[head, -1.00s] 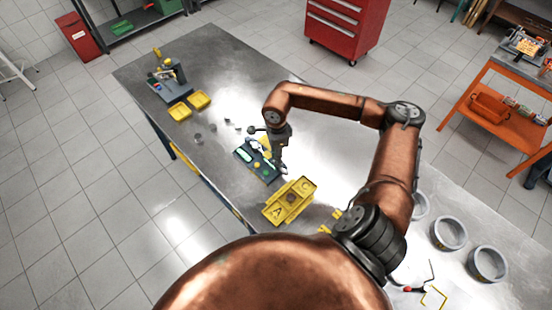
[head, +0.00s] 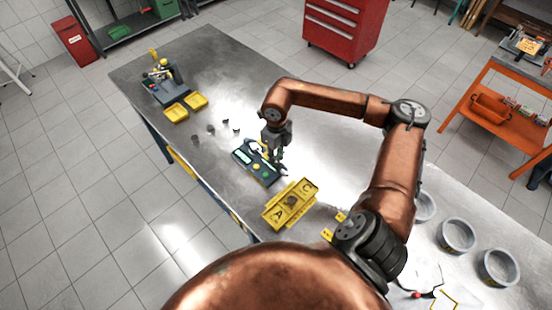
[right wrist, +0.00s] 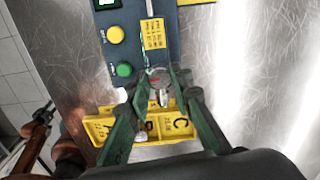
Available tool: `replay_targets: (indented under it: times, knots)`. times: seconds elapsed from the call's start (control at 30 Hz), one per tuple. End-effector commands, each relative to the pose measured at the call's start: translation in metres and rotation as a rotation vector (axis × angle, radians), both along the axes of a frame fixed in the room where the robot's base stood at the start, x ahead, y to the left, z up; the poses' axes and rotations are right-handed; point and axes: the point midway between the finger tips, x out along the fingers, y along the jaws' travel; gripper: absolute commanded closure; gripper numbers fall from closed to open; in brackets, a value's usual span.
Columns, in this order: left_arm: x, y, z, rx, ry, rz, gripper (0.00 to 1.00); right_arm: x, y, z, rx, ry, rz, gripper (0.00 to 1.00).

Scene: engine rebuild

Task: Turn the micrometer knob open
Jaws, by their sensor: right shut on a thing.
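The micrometer station is a dark blue base (head: 266,176) with a green-lit display, near the middle of the steel table. The right wrist view shows its base (right wrist: 133,50), with a yellow button, a green button and a yellow label. My right gripper (head: 275,158) points down over the station. In the right wrist view the right gripper (right wrist: 160,88) is shut on the small silvery micrometer knob (right wrist: 161,97), which lies between its fingertips. The fingers partly hide the knob. My left gripper is not seen in the head view.
A yellow tray (head: 283,216) marked A and C sits just in front of the station. Small dark cylinders (head: 211,129) stand nearby. Grey pots (head: 457,235) stand at the right.

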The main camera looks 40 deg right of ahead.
Motion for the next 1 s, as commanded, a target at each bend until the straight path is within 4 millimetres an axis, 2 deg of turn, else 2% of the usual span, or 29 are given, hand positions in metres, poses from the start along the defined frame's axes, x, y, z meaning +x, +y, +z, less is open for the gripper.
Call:
replay_targets:
  times: [0.5, 1.0]
  knots:
    - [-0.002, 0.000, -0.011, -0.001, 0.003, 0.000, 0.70, 0.001, 0.000, 0.000, 0.000, -0.002, -0.399, 1.00]
    - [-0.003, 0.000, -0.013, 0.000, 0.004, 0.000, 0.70, 0.001, 0.000, 0.001, 0.000, -0.003, -0.516, 1.00]
